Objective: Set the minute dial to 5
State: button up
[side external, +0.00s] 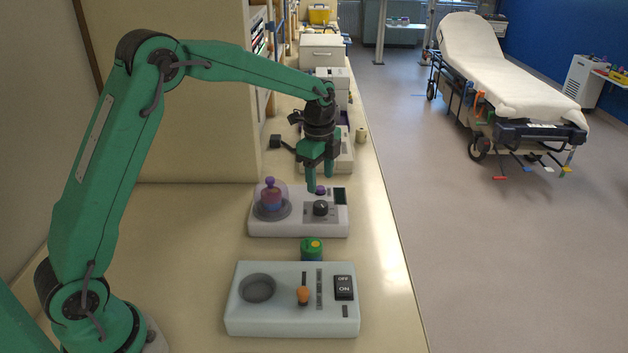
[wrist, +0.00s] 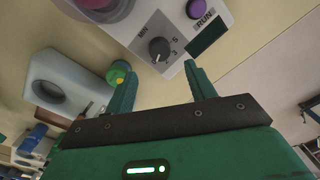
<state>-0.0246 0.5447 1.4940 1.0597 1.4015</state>
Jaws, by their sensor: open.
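The minute dial (side external: 320,208) is a dark round knob on the white device (side external: 290,228) at the middle of the counter. In the wrist view the dial (wrist: 159,49) has the word MIN and the numbers 3 and 5 printed around it. A light pointer mark shows on the knob, but I cannot tell exactly which number it faces. My gripper (side external: 320,182) points down above the device, close over the dial and apart from it. In the wrist view the fingers (wrist: 159,76) are open with nothing between them, and the dial appears beyond their tips.
The same device carries a clear dome over a red and purple piece (side external: 271,196), a purple RUN button (wrist: 196,9) and a dark display (wrist: 208,37).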

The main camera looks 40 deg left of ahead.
aim_at(321, 204)
jog(key=shift+f, duration=0.15)
jog(key=shift+w+f, duration=0.15)
jog(key=shift+f, duration=3.65)
jog(key=c, duration=1)
